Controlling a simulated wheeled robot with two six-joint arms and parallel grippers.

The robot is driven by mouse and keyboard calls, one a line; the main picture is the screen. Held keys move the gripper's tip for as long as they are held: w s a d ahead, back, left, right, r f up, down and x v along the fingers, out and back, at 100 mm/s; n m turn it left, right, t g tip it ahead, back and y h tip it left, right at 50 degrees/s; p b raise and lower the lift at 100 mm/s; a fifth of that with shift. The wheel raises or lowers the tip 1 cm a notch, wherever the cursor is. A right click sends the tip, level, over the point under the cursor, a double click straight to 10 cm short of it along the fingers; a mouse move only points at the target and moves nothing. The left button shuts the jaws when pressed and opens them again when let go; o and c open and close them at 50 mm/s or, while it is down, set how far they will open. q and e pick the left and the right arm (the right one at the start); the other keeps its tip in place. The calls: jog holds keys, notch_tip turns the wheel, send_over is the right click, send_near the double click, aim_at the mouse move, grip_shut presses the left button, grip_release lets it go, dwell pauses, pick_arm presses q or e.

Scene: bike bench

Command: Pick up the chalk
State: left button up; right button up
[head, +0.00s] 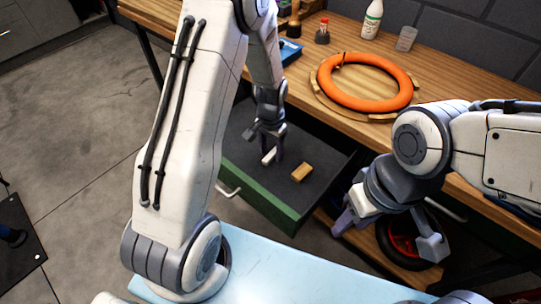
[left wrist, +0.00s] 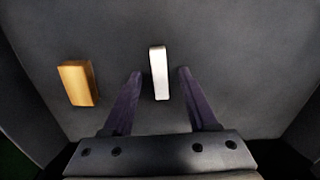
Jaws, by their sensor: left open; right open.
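The chalk (left wrist: 158,73) is a white stick lying on the dark floor of the open drawer. In the left wrist view it lies between the tips of my left gripper (left wrist: 158,77), which is open, with a gap on both sides. In the head view the chalk (head: 268,156) shows just under my left gripper (head: 268,150), inside the drawer (head: 290,212). How high the fingers are above the drawer floor is hard to tell. My right gripper (head: 390,235) is open and empty, to the right of the drawer.
A tan block (head: 301,172) lies in the drawer near the chalk; it also shows in the left wrist view (left wrist: 77,83). The bench (head: 300,83) above holds an orange ring (head: 365,104), a white bottle (head: 372,20) and a clear cup (head: 406,39). A wheel (head: 404,246) stands below right.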

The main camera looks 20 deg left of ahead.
pick_arm(q)
jog(key=shift+f, duration=0.2)
grip_shut()
